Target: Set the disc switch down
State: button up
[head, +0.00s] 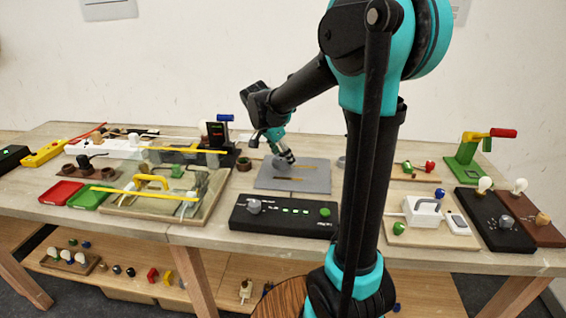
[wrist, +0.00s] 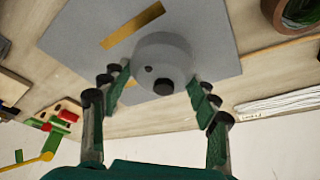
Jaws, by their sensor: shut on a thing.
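The disc switch (wrist: 160,60) is a light grey round body with a black button and a small dark hole on its side, seen in the wrist view. My gripper (wrist: 156,80) is shut on it, with one finger at each side. In the head view my gripper (head: 286,158) points down at the back part of a grey mat (head: 310,186), and the disc is mostly hidden by the fingers. The mat also shows behind the disc in the wrist view (wrist: 85,62). I cannot tell whether the disc touches the mat.
A black control box (head: 285,215) with green lights stands in front of the mat. A board with a yellow handle (head: 150,182) lies to the left. A brown ring (head: 244,164) is left of the mat. The mat's front half is mostly clear, with brass strips on it.

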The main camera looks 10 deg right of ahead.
jog(key=shift+f, duration=1.2)
jog(key=shift+f, duration=0.15)
jog(key=o, duration=1.2)
jog(key=v, duration=1.2)
jog(key=shift+r, duration=0.2)
